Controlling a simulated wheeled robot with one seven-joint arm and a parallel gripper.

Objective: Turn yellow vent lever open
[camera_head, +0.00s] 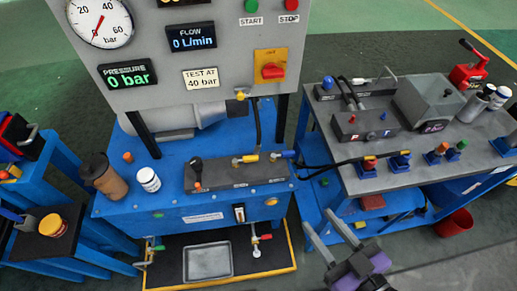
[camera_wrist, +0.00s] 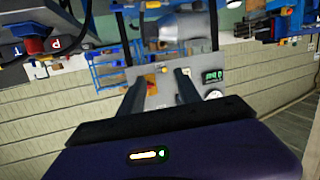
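I cannot tell for sure which part is the yellow vent lever. One small yellow part (camera_head: 241,95) sits at the lower edge of the grey test panel (camera_head: 215,95). Another yellow piece (camera_head: 247,159) lies on the dark valve block (camera_head: 215,178), beside a blue piece (camera_head: 283,154). My gripper (camera_head: 315,217) is at the lower right, in front of the bench and well apart from both. Its fingers are spread with nothing between them. In the wrist view my gripper (camera_wrist: 156,80) also shows open, with the panel (camera_wrist: 155,99) far off beyond it.
A blue bench (camera_head: 125,215) carries a brown bottle (camera_head: 102,176) and a white jar (camera_head: 148,180). Below, a metal tray (camera_head: 208,262) lies by a red-handled valve (camera_head: 265,237). A second table (camera_head: 410,175) with hoses and fittings stands right; a red bucket (camera_head: 455,223) is under it.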

